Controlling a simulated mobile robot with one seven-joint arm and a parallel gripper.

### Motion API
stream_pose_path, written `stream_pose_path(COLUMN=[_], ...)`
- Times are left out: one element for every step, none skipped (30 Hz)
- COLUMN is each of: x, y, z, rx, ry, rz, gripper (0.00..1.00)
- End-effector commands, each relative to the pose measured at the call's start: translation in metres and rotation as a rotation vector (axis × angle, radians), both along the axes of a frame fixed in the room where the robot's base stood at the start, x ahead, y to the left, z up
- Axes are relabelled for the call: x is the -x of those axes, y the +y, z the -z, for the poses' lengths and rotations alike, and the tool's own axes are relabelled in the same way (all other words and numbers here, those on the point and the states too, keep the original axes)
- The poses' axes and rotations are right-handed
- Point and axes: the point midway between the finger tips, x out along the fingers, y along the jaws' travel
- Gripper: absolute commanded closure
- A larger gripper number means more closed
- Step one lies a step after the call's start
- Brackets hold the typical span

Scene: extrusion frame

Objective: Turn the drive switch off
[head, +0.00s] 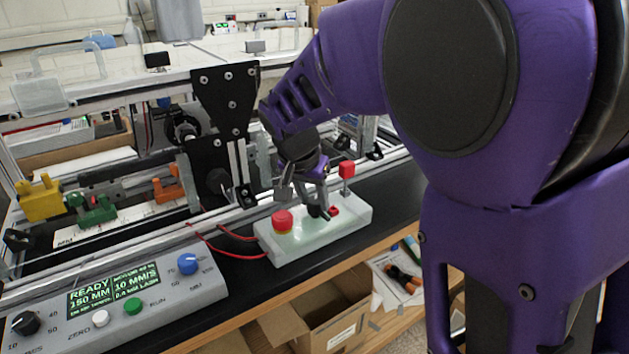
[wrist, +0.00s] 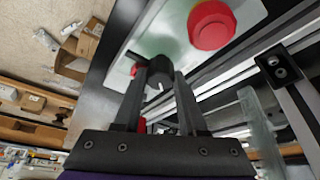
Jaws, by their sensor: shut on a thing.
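The drive switch appears to be the black round knob (wrist: 156,62) with a short white mark, on the pale switch box (wrist: 180,25). In the head view the pale box (head: 290,248) lies at the front of the bench, and the knob is mostly hidden by my gripper (head: 318,206). In the wrist view my gripper (wrist: 160,90) has its two fingers on either side of the knob, shut on it. I cannot tell which setting the white mark points to.
A red mushroom button (head: 283,220) is left of the knob, and it also shows in the wrist view (wrist: 211,25). A red-topped post (head: 346,169) stands right of it. Red wires (head: 238,253) run left. A control panel (head: 120,300) and metal rails flank the box.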

Motion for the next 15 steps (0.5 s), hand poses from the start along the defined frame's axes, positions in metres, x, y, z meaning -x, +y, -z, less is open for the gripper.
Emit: stream_pose_path(x=[0.0001,0.0000,0.0002,0.0004,0.0005,0.0005,0.0004,0.0004,0.0005,0.0006,0.0007,0.0006,0.0004,0.0006,0.0006], y=[-0.0005,-0.0006,-0.0009,-0.0012,-0.0016,-0.0017,-0.0016,-0.0022,-0.0028,-0.0026,-0.0033,-0.0034,-0.0037,-0.0038,-0.0046], z=[-0.0002,-0.0002,-0.0002,-0.0002,-0.0002,-0.0004,-0.0007,-0.0008,-0.0006,-0.0006,-0.0007,-0.0011,-0.0014,-0.0016,-0.0017], rx=[-0.001,-0.001,-0.001,-0.001,-0.002,-0.002,-0.003,-0.002,-0.002,-0.003,-0.002,-0.002,-0.002,-0.003,-0.003], ry=[-0.001,-0.001,-0.001,0.000,0.000,-0.001,-0.001,-0.001,-0.001,-0.001,0.000,-0.001,-0.002,-0.001,-0.001], rz=[-0.015,-0.028,-0.046,-0.063,-0.080,-0.106,-0.128,-0.151,-0.184,-0.210,-0.236,-0.274,-0.301,-0.330,-0.367], gripper=[1.00,1.00,1.00,1.00,1.00,1.00,1.00,1.00,1.00,1.00,1.00,1.00,1.00,1.00,1.00])
